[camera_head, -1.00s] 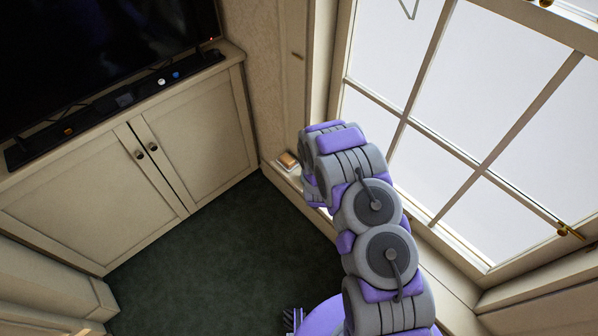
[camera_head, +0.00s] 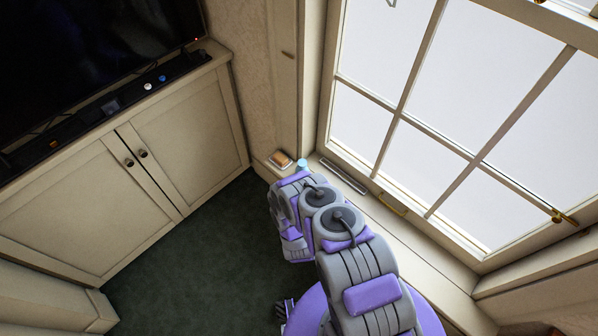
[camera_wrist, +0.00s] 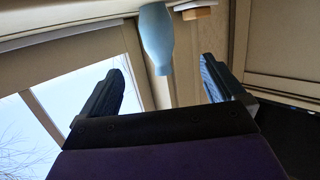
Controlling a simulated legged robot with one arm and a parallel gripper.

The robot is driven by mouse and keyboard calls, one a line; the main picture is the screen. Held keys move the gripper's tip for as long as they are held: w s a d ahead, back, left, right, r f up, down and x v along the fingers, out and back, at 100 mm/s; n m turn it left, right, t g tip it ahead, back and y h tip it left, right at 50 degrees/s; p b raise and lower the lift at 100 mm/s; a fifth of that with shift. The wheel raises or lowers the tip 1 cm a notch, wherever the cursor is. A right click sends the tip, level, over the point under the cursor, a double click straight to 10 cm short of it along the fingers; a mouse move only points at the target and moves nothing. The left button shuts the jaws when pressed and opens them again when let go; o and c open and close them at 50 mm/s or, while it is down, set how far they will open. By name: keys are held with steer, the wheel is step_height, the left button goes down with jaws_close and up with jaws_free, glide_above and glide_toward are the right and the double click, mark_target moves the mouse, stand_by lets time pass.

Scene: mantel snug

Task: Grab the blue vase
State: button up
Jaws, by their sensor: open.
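The blue vase (camera_wrist: 155,38) is light blue and shows upside down in the wrist view, at the top middle, against the window sill. In the head view only a small light blue part of it (camera_head: 302,165) shows on the sill, just beyond my arm. My gripper (camera_wrist: 157,85) is open and empty, with one dark finger on each side of the picture. The vase lies beyond the fingertips, roughly in line with the gap and nearer the left finger. I see no contact between vase and fingers. In the head view my arm hides part of the vase.
A small orange-brown block on a white base (camera_head: 280,160) sits beside the vase, at the sill's corner. A grey strip (camera_head: 343,175) lies on the sill to the right, below the large window (camera_head: 440,110). A cream cabinet (camera_head: 190,140) with a TV stands left. Green floor (camera_head: 200,260) is clear.

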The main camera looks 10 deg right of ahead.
mark_target(302, 169)
steer(key=b+x, duration=0.2)
steer(key=x, duration=0.9)
steer(key=shift+b, duration=0.3)
steer(key=shift+d+f+b+x, duration=0.1)
steer(key=shift+b+x, duration=0.5)
steer(key=shift+x, duration=0.75)
steer(key=shift+d+f+b+x, duration=0.15)
steer(key=shift+b+x, duration=0.45)
steer(key=shift+x, duration=0.75)
steer(key=shift+r, duration=0.1)
steer(key=c, duration=1.2)
